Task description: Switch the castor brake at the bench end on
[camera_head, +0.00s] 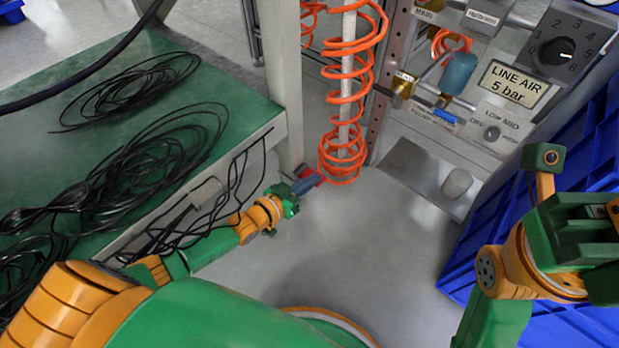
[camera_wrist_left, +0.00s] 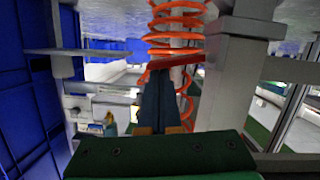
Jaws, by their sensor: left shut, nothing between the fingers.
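The castor brake shows as a small red lever (camera_head: 320,179) at the foot of the bench leg (camera_head: 283,70), low near the floor. In the left wrist view the red lever (camera_wrist_left: 178,62) lies across the picture, next to the pale leg (camera_wrist_left: 234,80). My left gripper (camera_head: 311,184) is shut and empty, its blue-grey fingers reaching the lever. In the left wrist view the fingertips (camera_wrist_left: 158,74) are right at the lever; I cannot tell whether they touch. The castor wheel is mostly hidden. Of my right gripper, only the green body (camera_head: 580,230) shows clearly; its fingers cannot be made out.
An orange coiled hose (camera_head: 348,85) hangs just behind the lever. Black cables (camera_head: 150,150) lie on the green bench top (camera_head: 110,80) and hang over its edge near my left arm. An air panel (camera_head: 515,85) and blue crates (camera_head: 500,220) stand at the right. The middle floor is clear.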

